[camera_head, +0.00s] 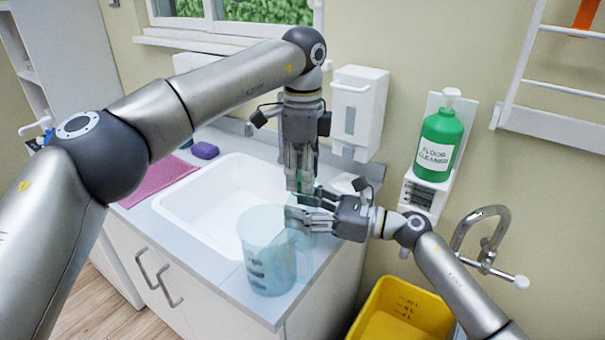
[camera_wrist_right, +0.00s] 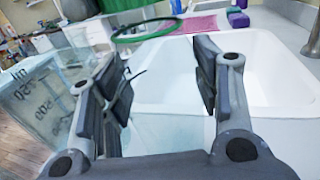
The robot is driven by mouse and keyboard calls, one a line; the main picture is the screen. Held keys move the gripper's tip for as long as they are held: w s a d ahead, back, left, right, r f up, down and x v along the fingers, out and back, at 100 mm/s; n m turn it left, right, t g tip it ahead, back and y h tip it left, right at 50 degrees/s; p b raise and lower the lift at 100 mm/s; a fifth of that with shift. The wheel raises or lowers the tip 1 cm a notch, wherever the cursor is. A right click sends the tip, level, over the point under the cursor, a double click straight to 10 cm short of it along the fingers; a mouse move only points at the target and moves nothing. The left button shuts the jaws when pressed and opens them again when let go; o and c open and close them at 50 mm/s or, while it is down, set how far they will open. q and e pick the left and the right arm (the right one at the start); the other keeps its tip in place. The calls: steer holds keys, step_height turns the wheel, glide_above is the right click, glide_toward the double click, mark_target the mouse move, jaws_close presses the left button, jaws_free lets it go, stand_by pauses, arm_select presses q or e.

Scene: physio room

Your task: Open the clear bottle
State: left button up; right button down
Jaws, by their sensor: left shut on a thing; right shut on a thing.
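My left gripper (camera_head: 300,186) points straight down above the counter's front right part, with its fingers closed together. My right gripper (camera_head: 302,216) reaches in from the right just below it. A see-through bottle, hard to make out, stands between the right fingers; its faint body shows in the right wrist view (camera_wrist_right: 162,128). A thin green ring (camera_wrist_right: 118,39) is at its top. A green cap-like piece (camera_wrist_right: 128,14) is just above the ring, at the left gripper. Whether cap and bottle touch cannot be told. The left fingers mostly hide the cap in the head view.
A blue see-through measuring jug (camera_head: 262,268) stands close beside the right gripper at the counter's front. The white sink (camera_head: 190,208) lies left of both grippers. A floor cleaner bottle (camera_head: 438,146) is on a wall shelf. A yellow bucket (camera_head: 375,325) is below right.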

arm_select(q)
steer(key=shift+r, duration=0.75)
steer(key=shift+r, duration=2)
arm_select(e)
steer(key=shift+c, duration=2)
jaws_free()
steer(key=shift+d, duration=0.1)
